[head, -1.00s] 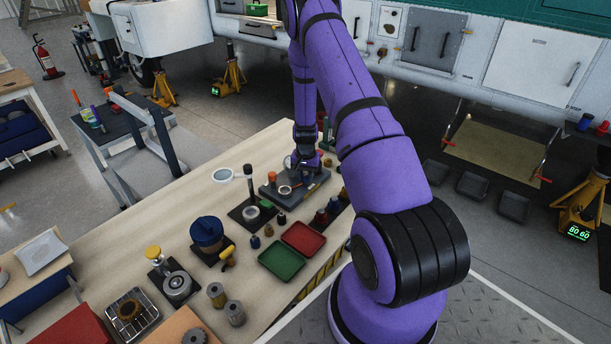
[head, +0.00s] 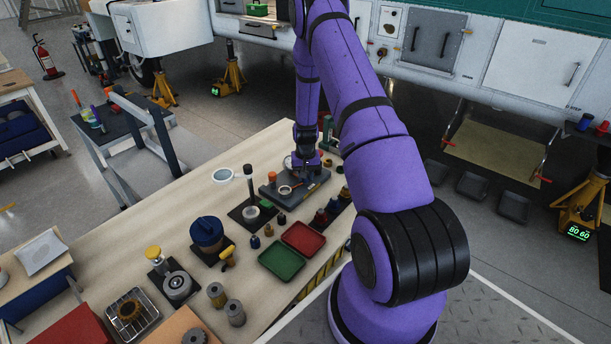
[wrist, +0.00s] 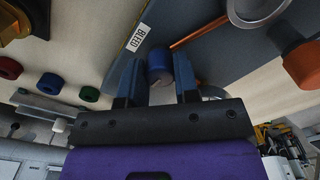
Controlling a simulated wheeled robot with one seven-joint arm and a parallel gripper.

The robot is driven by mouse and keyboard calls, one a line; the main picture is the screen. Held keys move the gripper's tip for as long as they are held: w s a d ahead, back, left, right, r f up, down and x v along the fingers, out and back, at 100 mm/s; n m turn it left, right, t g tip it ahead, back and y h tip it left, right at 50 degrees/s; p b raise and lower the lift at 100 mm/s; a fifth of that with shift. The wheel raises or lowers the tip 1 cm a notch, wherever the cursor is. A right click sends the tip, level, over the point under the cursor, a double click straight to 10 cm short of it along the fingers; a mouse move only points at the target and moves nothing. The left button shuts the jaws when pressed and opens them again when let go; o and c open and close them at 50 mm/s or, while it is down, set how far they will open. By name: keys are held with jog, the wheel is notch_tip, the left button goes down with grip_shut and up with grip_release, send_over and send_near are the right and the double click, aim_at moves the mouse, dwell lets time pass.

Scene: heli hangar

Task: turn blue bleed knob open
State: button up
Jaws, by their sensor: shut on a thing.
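The blue bleed knob (wrist: 158,66) sits between the two fingers of my gripper (wrist: 156,80) in the wrist view, beside a white label reading BLEED (wrist: 137,38). The fingers are shut on the knob from both sides. In the head view my gripper (head: 306,174) is down at the dark grey fixture (head: 272,196) at the far end of the wooden bench. There the knob is hidden by my gripper. How far the knob is turned cannot be told.
In the wrist view an orange knob (wrist: 302,64) and a metal ring (wrist: 256,8) are near the gripper. On the bench are a red tray (head: 304,239), a green tray (head: 282,262) and a blue pot (head: 207,232). Pale bench top is bare along the left side.

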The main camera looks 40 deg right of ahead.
jog(key=o, duration=0.9)
jog(key=shift+o, duration=0.2)
jog(key=shift+r, duration=0.1)
notch_tip(320, 180, up, 11)
jog(key=shift+f, duration=0.2)
